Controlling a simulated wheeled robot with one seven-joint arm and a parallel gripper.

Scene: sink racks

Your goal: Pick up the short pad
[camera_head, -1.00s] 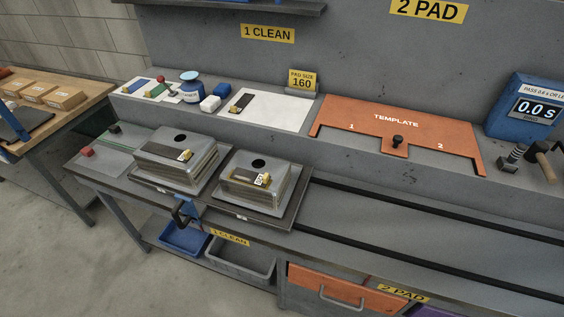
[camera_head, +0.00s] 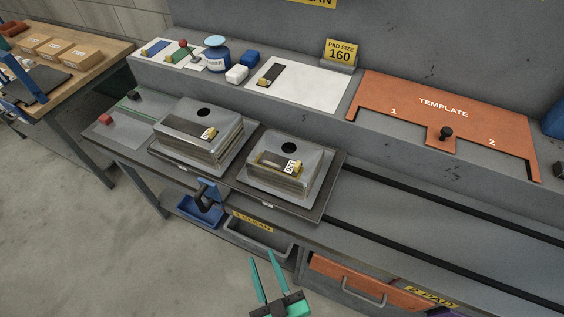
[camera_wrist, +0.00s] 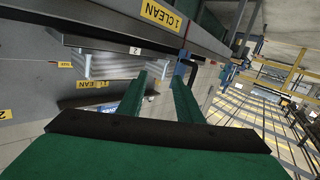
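A dark strip with a yellow end (camera_head: 271,75) lies on a white sheet on the raised ledge, left of the orange template (camera_head: 445,100); I take it for a pad but cannot tell if it is the short one. A blue strip (camera_head: 156,47) and a green strip (camera_head: 178,55) lie on a white sheet further left. Yellow-ended strips also lie on the left metal block (camera_head: 203,113) and the right metal block (camera_head: 290,147). My gripper (camera_head: 262,256) is open and empty at the bottom, in front of the bench and away from the strips. In the wrist view its fingers (camera_wrist: 158,82) are apart.
A yellow "PAD SIZE 160" sign (camera_head: 340,50) stands behind the white sheet. A blue bottle (camera_head: 216,57) and small blue and white blocks stand left of it. Dark rails (camera_head: 430,215) cross the bench at right. A grey bin (camera_head: 250,240) and orange drawer (camera_head: 350,275) are below.

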